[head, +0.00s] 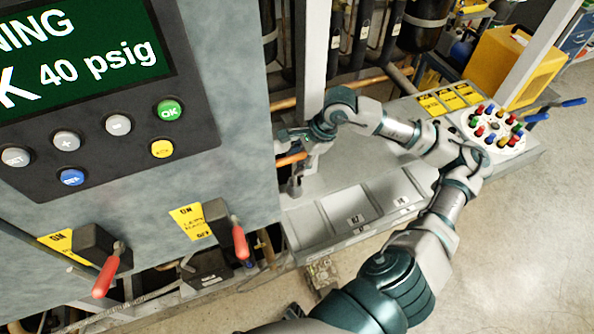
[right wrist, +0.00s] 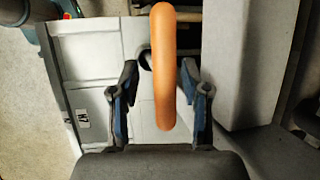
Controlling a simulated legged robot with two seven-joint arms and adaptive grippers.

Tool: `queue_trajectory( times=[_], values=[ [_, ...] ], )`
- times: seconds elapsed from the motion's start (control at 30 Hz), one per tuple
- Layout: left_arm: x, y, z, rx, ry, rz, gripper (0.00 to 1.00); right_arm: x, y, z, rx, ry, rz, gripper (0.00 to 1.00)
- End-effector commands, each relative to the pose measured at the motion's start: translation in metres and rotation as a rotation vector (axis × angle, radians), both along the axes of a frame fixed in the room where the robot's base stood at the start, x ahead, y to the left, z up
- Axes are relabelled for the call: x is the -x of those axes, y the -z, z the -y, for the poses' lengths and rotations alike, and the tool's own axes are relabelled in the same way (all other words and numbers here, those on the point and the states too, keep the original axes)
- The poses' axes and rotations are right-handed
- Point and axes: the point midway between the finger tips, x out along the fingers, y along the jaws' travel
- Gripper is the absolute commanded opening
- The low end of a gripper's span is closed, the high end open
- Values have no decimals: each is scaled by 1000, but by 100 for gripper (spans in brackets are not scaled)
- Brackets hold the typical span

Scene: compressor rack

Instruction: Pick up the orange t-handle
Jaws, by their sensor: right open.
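The orange t-handle shows in the right wrist view (right wrist: 164,65) as a long rounded bar, upright in the picture, between the two fingers of my right gripper (right wrist: 160,105). A gap shows on both sides of it, so the fingers are apart from it. In the head view the orange t-handle (head: 291,159) is a short orange bar beside my right gripper (head: 294,165), close to the grey cabinet's right side. The gripper partly hides it there. My left gripper is not in view.
A grey tray with compartments (head: 322,245) lies below my right gripper. The grey cabinet (head: 235,100) with red-handled switches (head: 240,240) stands at left. A white round holder with several coloured pegs (head: 497,130) and a yellow case (head: 512,65) are at the right. A pale post (right wrist: 235,65) stands close right in the wrist view.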

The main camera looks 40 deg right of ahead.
Motion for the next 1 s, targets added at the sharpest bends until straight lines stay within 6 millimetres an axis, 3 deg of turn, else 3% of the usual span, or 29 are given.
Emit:
queue_trajectory(
  times=[0.2, 0.4, 0.43, 0.6, 1.0],
  values=[
    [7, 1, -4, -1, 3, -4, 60, -7, 21, -10, 1, -2, 1, 47],
    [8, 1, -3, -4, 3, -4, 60, -7, 23, -6, -2, 0, 1, 47],
    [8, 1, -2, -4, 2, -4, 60, -7, 24, -6, -2, 0, 1, 44],
    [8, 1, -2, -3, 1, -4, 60, -7, 24, -6, -2, 0, 1, 2],
    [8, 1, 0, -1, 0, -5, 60, -8, 23, -7, -1, 1, 5, 0]
  ],
)
